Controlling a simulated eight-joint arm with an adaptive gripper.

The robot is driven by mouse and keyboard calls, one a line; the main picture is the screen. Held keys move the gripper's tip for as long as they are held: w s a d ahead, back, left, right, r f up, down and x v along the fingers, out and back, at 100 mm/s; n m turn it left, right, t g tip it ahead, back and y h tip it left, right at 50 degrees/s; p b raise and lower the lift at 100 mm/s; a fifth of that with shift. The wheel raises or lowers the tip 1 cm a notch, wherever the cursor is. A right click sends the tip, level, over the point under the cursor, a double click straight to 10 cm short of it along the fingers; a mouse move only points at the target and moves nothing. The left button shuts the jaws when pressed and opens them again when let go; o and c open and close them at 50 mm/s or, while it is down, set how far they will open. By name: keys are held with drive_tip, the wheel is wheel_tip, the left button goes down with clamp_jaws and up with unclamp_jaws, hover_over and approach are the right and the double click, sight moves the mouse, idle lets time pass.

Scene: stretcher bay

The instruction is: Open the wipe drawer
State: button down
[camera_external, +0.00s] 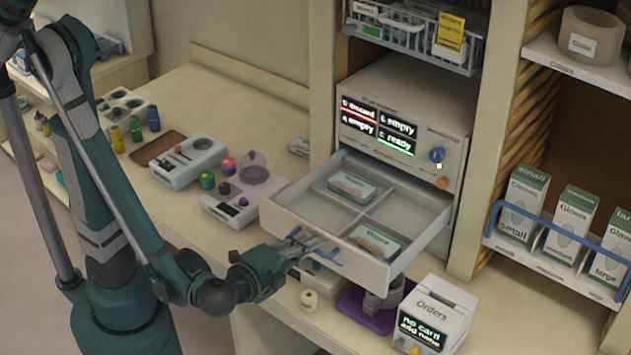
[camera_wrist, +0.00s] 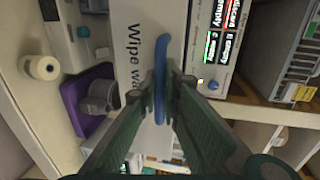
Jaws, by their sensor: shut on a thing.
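The wipe drawer (camera_external: 432,222) is pulled well out of the white cabinet, showing a divided inside. One wipe packet (camera_external: 350,187) lies in a back compartment and another (camera_external: 375,240) in a front one. The drawer's blue handle (camera_wrist: 160,60) is on its front, beside the letters "Wipe wa…" in the wrist view. My gripper (camera_external: 318,243) is at the drawer front, shut on the handle; in the wrist view its two green fingers (camera_wrist: 161,88) stand on either side of the handle. The fingers hide part of the handle and lettering.
Below the drawer are a purple tray (camera_external: 362,312) holding a grey object, a small cream roll (camera_external: 309,300) and a white Orders box (camera_external: 437,312). The cabinet panel (camera_external: 405,125) has lit labels and knobs. Glove boxes (camera_external: 572,222) stand right; small devices (camera_external: 190,160) left.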

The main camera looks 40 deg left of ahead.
drive_tip(key=shift+f+v, duration=0.2)
drive_tip(key=shift+v, duration=0.75)
drive_tip(key=shift+f+v, duration=0.2)
drive_tip(key=shift+v, duration=0.75)
drive_tip(key=shift+s, duration=0.1)
drive_tip(key=c, duration=2.8)
unclamp_jaws()
drive_tip(key=shift+s, duration=0.15)
drive_tip(key=shift+v, duration=5.85)
drive_tip(key=shift+r, duration=0.1)
